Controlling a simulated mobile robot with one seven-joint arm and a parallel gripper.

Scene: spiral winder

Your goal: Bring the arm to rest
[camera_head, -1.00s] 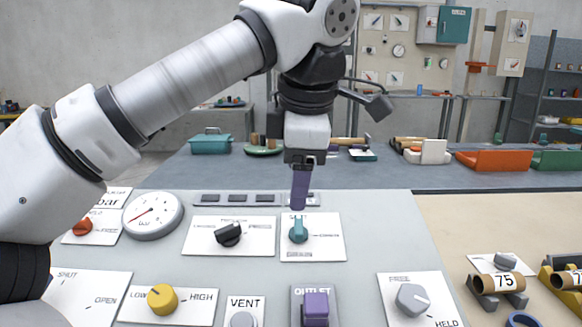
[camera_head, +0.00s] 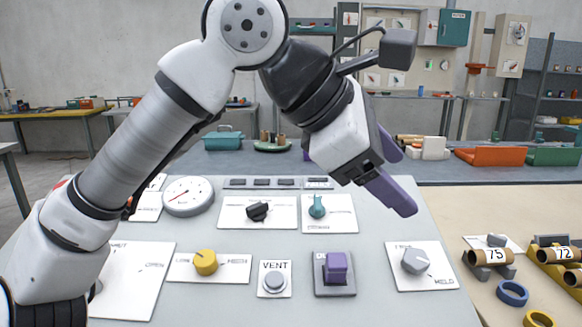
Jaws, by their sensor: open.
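My gripper (camera_head: 402,178) is at the upper middle right of the head view. Its two purple fingers are apart with nothing between them, and they point down and to the right. It hangs in the air above the grey control panel (camera_head: 220,295), clear of the knobs. My arm is bent, rising from the lower left to an elbow at the top and then down to the right. The teal knob (camera_head: 317,207) stands on its white plate, left of and below the fingers.
The panel holds a black knob (camera_head: 257,211), a yellow knob (camera_head: 205,262), a VENT button (camera_head: 275,281), a purple outlet switch (camera_head: 337,267), a grey knob (camera_head: 415,261) and a gauge (camera_head: 188,196).

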